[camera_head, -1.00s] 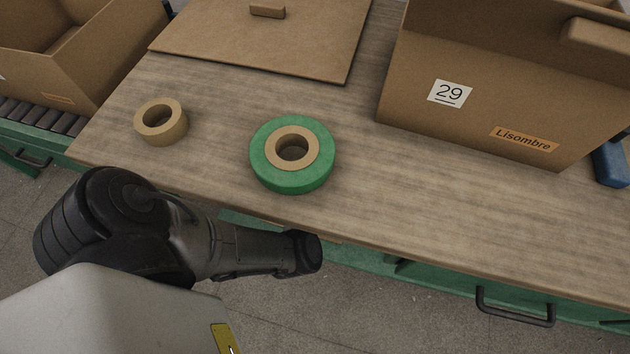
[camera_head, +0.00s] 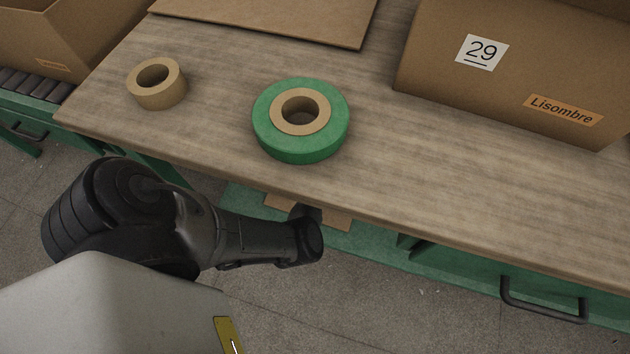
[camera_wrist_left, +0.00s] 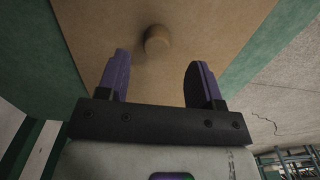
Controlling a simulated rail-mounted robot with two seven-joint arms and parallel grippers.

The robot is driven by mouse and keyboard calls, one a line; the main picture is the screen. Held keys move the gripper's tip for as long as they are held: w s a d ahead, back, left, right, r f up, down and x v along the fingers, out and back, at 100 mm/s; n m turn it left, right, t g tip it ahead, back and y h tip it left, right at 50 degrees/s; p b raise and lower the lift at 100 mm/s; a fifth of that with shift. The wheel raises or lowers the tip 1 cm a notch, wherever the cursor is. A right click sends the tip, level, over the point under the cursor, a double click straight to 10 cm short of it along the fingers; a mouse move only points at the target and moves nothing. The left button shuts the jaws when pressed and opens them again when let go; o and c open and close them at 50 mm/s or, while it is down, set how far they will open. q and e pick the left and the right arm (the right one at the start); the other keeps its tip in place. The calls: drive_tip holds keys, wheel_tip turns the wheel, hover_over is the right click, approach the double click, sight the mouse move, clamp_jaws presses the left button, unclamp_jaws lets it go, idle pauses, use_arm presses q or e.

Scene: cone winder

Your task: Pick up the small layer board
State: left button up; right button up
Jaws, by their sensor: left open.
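A small brown board (camera_head: 340,217) lies on the green shelf (camera_head: 240,197) under the table edge, partly hidden by my left arm and the tabletop. In the left wrist view the board (camera_wrist_left: 215,35) fills the middle and carries a round brown knob (camera_wrist_left: 157,40). My left gripper (camera_wrist_left: 158,64) is open. Its two purple-grey fingers are to either side of the knob's line, with the knob just beyond the fingertips; nothing is between them. In the head view the left fingers are hidden. My right gripper is in neither view.
On the tabletop (camera_head: 430,200) are a green roll (camera_head: 270,135) with a brown core, a tan ring (camera_head: 157,95), a larger flat board (camera_head: 290,18) and a box labelled 29 (camera_head: 440,75). The table's front edge overhangs the shelf. A drawer handle (camera_head: 540,308) is at right.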

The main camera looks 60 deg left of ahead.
use_arm(q)
drive_tip(key=f+b, duration=0.1)
drive_tip(key=f, duration=0.1)
drive_tip(key=f+b, duration=0.2)
drive_tip(key=shift+w+a, duration=0.15)
drive_tip(key=shift+w, duration=0.05)
drive_tip(key=shift+f+b, duration=0.35)
drive_tip(key=shift+b, duration=0.1)
drive_tip(key=shift+r, duration=0.1)
drive_tip(key=shift+c, duration=1.3)
drive_tip(key=c, duration=0.7)
